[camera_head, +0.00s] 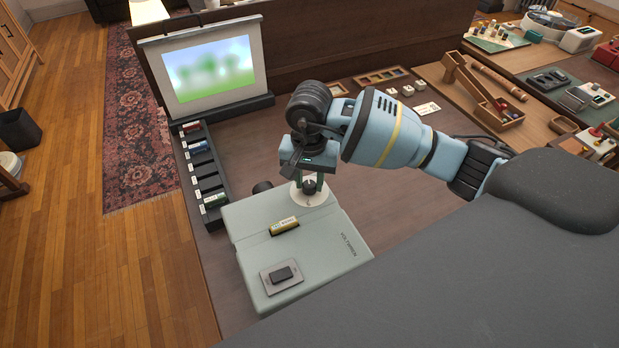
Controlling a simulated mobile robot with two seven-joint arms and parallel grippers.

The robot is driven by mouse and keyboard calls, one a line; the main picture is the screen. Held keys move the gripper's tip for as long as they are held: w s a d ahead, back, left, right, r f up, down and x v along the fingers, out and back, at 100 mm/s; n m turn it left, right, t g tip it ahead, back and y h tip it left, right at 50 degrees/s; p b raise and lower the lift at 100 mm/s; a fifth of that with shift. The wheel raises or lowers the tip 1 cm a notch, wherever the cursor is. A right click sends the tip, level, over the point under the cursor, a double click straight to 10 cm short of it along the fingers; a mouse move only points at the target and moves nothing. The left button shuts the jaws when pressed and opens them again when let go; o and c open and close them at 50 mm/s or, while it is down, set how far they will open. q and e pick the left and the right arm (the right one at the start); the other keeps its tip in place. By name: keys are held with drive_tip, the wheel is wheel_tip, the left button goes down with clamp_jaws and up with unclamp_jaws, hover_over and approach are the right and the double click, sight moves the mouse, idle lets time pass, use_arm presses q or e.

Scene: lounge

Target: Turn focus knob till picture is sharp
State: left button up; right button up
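The grey-green projector (335,262) sits on the dark table. A dark focus knob (309,187) stands on a pale round dial (317,198) at the projector's far end. My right gripper (309,181) points down over this knob, one finger on either side. I cannot tell whether the fingers touch it. The screen (210,68) at the back left shows a blurred picture of blue sky, green tree shapes and grass. My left gripper is not in view.
A yellow-labelled slide (284,226) and a switch plate (282,277) are on the projector's top. A black slide rack (204,175) stands along the table's left edge. Wooden trays and boxes (480,90) fill the right side. Bare table lies behind the projector.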

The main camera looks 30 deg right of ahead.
drive_tip(key=shift+c, duration=1)
drive_tip(key=shift+m, duration=0.4)
drive_tip(key=m, duration=0.2)
drive_tip(key=shift+r+m, duration=0.1)
drive_tip(key=shift+m, duration=0.2)
drive_tip(key=m+p, duration=0.1)
drive_tip(key=m, duration=0.3)
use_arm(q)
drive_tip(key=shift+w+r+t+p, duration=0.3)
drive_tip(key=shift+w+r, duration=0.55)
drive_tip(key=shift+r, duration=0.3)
use_arm(e)
drive_tip(key=shift+m, duration=0.5)
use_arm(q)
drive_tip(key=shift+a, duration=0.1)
use_arm(e)
drive_tip(key=o, duration=1)
